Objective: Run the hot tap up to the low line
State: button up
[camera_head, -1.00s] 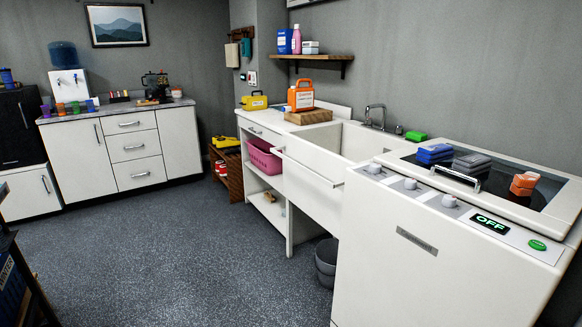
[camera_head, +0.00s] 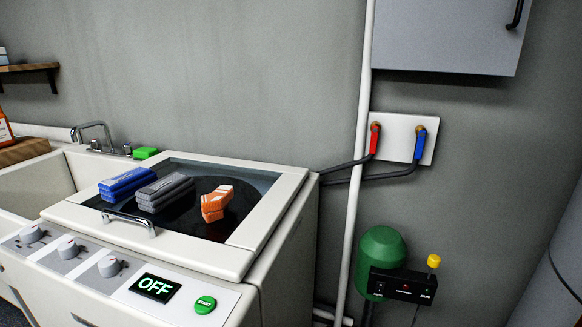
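On a white wall plate (camera_head: 400,138) are a red-handled tap (camera_head: 374,138) and a blue-handled tap (camera_head: 420,145). Both handles point down. A dark hose runs from each tap left to the white washing machine (camera_head: 275,255), whose display (camera_head: 155,288) reads OFF. A metal faucet (camera_head: 95,135) stands at the back of the white sink (camera_head: 35,185), left of the machine. I cannot see any water or a low line. The sink's bottom is hidden. My gripper is not in view.
Blue (camera_head: 128,184), grey (camera_head: 165,192) and orange (camera_head: 216,203) folded cloths lie on the machine's lid. A green tank (camera_head: 381,255) with a black box (camera_head: 403,286) is low on the wall. A grey cabinet (camera_head: 448,35) hangs above the taps.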

aim_at(93, 143)
jog(key=z, duration=0.45)
jog(key=j+z, duration=0.15)
jog(key=z, duration=0.3)
jog(key=j+z, duration=0.1)
jog(key=z, duration=0.8)
jog(key=j+z, duration=0.1)
jog(key=z, duration=0.35)
jog(key=k+z, duration=0.1)
jog(key=z, duration=0.85)
jog(key=k+z, duration=0.25)
jog(key=k, duration=0.45)
jog(key=k+l+z, duration=0.1)
jog(key=k, duration=1.5)
jog(key=k+j, duration=0.1)
jog(key=k, duration=0.9)
jog(key=k+j+z, duration=0.15)
jog(key=k, duration=0.8)
jog(key=k+u, duration=0.4)
jog(key=k, duration=0.15)
jog(key=k+j+u, duration=0.15)
jog(key=k+u, duration=0.25)
jog(key=k+j+u, duration=0.35)
jog(key=k, duration=0.3)
jog(key=k+l+u, duration=0.15)
jog(key=k+u, duration=0.45)
jog(key=u, duration=0.25)
jog(key=k+u, duration=0.4)
jog(key=k+l+u, duration=0.1)
jog(key=u, duration=0.15)
